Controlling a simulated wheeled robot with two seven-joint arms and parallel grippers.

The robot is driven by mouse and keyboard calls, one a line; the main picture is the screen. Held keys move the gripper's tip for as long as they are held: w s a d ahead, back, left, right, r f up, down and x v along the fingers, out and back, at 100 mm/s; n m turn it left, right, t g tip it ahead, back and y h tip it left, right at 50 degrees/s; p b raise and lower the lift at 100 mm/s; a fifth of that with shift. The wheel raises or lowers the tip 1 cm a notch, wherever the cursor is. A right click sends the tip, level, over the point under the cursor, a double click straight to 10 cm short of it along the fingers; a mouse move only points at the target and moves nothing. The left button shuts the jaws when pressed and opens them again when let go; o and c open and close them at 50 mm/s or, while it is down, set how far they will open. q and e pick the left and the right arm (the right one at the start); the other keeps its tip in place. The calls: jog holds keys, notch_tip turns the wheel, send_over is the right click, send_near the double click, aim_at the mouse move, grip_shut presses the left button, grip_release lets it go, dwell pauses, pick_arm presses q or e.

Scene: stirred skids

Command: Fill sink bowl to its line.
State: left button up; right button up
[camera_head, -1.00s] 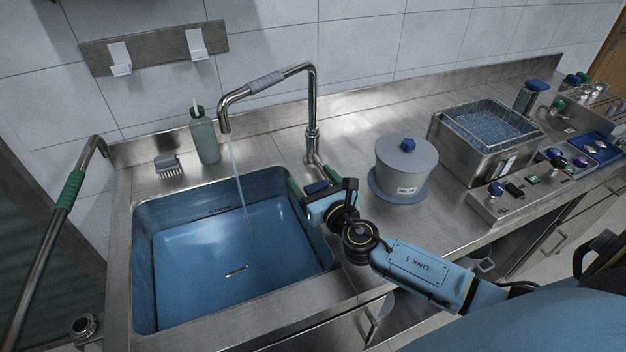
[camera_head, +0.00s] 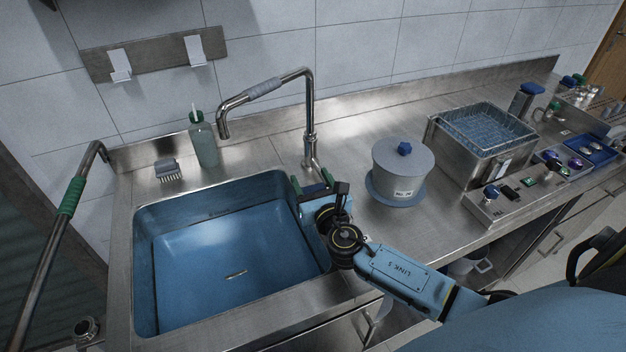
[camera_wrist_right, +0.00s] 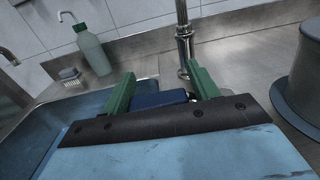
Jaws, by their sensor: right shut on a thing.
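The blue sink bowl (camera_head: 150,270) is set into the steel counter at left. I cannot tell a water surface or fill line clearly in it. The steel tap (camera_head: 310,120) arches over the bowl, and no stream shows from its spout (camera_head: 223,128). My right gripper (camera_head: 313,186) is at the bowl's right rim, in front of the tap base. In the right wrist view its green fingers are shut on a dark blue tap handle (camera_wrist_right: 160,99); the handle's link to the tap is partly hidden. My left gripper is not in view.
A soap bottle (camera_head: 204,142) and a brush (camera_head: 167,170) stand behind the bowl. A lidded grey pot (camera_head: 403,165), a steel bath with a wire basket (camera_head: 465,155) and a control box (camera_head: 500,202) stand to the right.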

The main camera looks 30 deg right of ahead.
jog(key=shift+a+f, duration=0.2)
jog(key=shift+a, duration=0.15)
jog(key=o, duration=1.1)
jog(key=shift+c, duration=0.2)
jog(key=shift+o, duration=0.8)
jog(key=shift+w+d, duration=0.1)
jog(key=s, duration=0.4)
jog(key=s+a, duration=0.1)
jog(key=s, duration=0.3)
jog(key=s+a, duration=0.1)
jog(key=s, duration=0.4)
jog(key=shift+s+a+b, duration=0.1)
jog(key=shift+a+b, duration=0.1)
jog(key=shift+b, duration=0.1)
